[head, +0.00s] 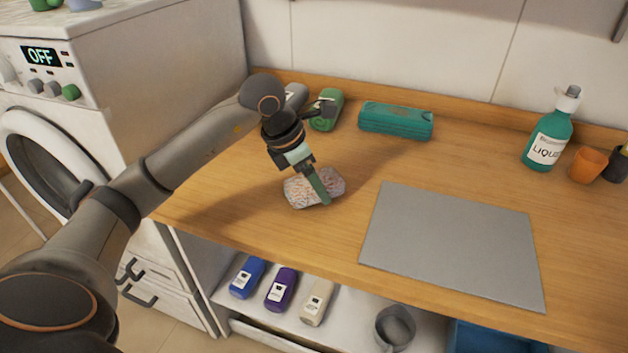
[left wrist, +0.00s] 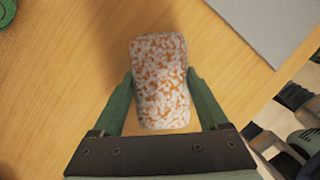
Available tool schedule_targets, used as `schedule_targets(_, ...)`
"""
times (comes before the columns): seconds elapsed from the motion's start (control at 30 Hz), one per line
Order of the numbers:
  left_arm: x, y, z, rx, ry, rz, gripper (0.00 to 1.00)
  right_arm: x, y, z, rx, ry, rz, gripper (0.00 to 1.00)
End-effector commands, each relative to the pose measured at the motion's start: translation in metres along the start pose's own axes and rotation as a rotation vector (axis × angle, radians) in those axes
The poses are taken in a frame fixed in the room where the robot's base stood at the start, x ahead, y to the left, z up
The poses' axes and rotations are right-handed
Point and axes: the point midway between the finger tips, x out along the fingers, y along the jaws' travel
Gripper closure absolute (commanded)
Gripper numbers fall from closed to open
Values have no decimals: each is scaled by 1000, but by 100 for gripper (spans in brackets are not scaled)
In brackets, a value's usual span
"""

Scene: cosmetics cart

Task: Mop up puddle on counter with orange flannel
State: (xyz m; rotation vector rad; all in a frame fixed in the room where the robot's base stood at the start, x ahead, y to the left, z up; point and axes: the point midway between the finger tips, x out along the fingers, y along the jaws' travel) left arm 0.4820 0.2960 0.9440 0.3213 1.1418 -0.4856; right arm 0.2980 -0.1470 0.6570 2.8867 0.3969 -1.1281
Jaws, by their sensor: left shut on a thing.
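My left gripper (head: 316,190) is low over the left part of the wooden counter (head: 240,180). It is shut on a thick, white block speckled with orange (head: 298,190). In the left wrist view, the speckled block (left wrist: 160,70) sits between the two green fingers of the left gripper (left wrist: 161,90), one along each side. The block is at or just above the counter; I cannot tell if it touches. It is the only orange-marked cloth-like thing I see. I see no clear puddle on the counter. My right gripper is not in view.
A flat grey mat (head: 455,240) lies right of the block. A green roll (head: 326,110), a teal case (head: 396,121), a liquid bottle (head: 549,135) and an orange cup (head: 587,164) stand along the back. A washing machine (head: 165,75) is at left. Bottles sit on the shelf below.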

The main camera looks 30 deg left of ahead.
Motion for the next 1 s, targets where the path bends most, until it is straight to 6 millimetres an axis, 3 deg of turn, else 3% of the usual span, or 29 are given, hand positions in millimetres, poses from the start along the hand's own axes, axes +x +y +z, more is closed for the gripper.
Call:
schedule_targets(0.73, 9, 0, -4, 0, -1, 1, 67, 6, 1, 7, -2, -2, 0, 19)
schedule_targets(1.0, 10, -9, 5, 1, -2, -1, 67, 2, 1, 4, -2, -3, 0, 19)
